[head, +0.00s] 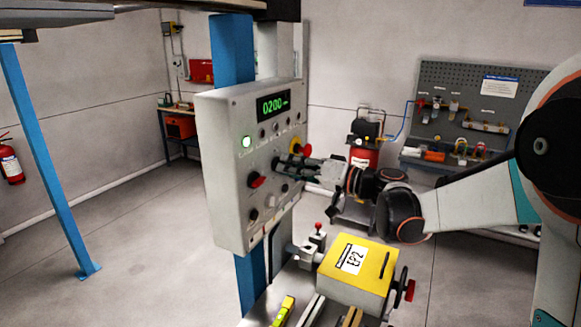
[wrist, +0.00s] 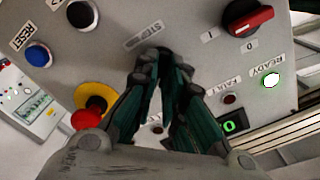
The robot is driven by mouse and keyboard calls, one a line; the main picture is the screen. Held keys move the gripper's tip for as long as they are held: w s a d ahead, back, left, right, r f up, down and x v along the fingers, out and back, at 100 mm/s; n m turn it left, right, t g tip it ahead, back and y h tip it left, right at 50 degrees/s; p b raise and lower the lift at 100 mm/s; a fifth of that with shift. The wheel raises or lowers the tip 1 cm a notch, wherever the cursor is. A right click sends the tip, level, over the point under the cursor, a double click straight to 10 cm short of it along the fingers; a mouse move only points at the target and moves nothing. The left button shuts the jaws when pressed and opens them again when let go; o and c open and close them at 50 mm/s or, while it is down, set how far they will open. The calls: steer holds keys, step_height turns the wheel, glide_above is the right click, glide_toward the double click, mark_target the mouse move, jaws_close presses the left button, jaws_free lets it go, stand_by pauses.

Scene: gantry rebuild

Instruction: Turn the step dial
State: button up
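The grey control panel (head: 232,150) carries a lit green display reading 0200. My gripper (head: 284,165) reaches its face from the right. In the wrist view my gripper's (wrist: 164,62) dark fingers converge to a narrow gap beside the upside-down STEP label (wrist: 143,35). A dark shape at the tips (wrist: 156,52) looks like the step dial, with the fingers closed around it. The fingers hide most of it, so its pointer cannot be read.
A red emergency button on a yellow ring (wrist: 86,119) sits close beside the left finger. A red-handled switch (wrist: 250,20), a blue button (wrist: 39,54) and a green lamp (wrist: 270,80) are nearby. A yellow box (head: 345,278) stands below my arm.

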steer(key=o, duration=0.4)
steer(key=shift+d, duration=0.1)
steer(key=v, duration=1.2)
